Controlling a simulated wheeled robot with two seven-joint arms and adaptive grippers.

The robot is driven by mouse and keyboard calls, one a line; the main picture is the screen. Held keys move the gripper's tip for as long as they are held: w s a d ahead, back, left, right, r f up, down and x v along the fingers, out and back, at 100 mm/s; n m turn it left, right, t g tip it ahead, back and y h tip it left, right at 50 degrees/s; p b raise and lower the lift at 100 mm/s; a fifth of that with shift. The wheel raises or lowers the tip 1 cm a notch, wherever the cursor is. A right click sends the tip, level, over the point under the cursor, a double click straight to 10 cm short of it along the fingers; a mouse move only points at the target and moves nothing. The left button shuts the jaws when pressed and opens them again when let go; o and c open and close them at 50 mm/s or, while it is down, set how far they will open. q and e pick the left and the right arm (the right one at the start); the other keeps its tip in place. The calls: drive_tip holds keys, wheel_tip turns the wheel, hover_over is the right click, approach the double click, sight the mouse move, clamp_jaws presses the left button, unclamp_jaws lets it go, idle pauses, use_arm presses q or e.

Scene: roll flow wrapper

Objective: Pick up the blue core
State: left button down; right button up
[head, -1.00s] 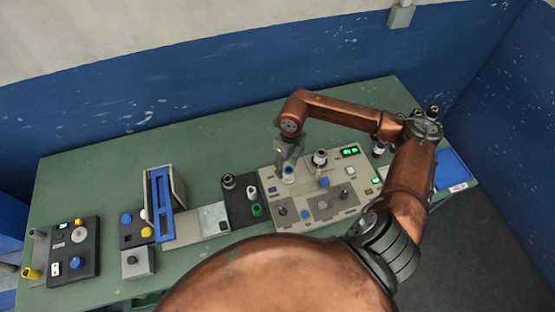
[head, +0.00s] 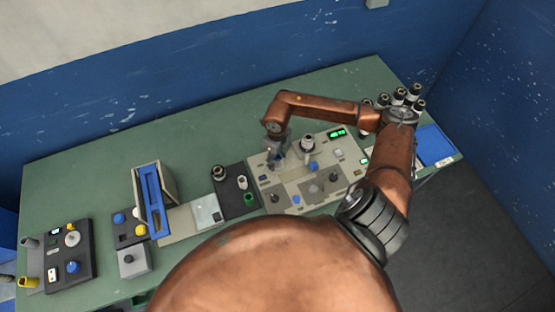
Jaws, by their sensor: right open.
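My right gripper (head: 275,156) points down over the upper left part of the beige panel (head: 284,189). It is open, and its fingers are small and dark in the head view. Something bluish shows at its fingertips, partly hidden by them, and may be the blue core; I cannot tell whether the fingers touch it. Two other blue pieces stand on the panel: one right of the gripper (head: 313,166) and one near the front edge (head: 297,199). My left gripper is not in view.
A dark tray (head: 231,204) left of the panel holds a green core (head: 249,199), a white core (head: 242,182) and a black-topped piece (head: 218,172). A blue-framed upright unit (head: 152,200) stands further left. The back of the green table (head: 170,140) is clear.

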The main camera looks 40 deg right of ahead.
drive_tip(key=c, duration=1.1)
drive_tip(key=shift+r, duration=0.15)
drive_tip(key=shift+c, duration=0.2)
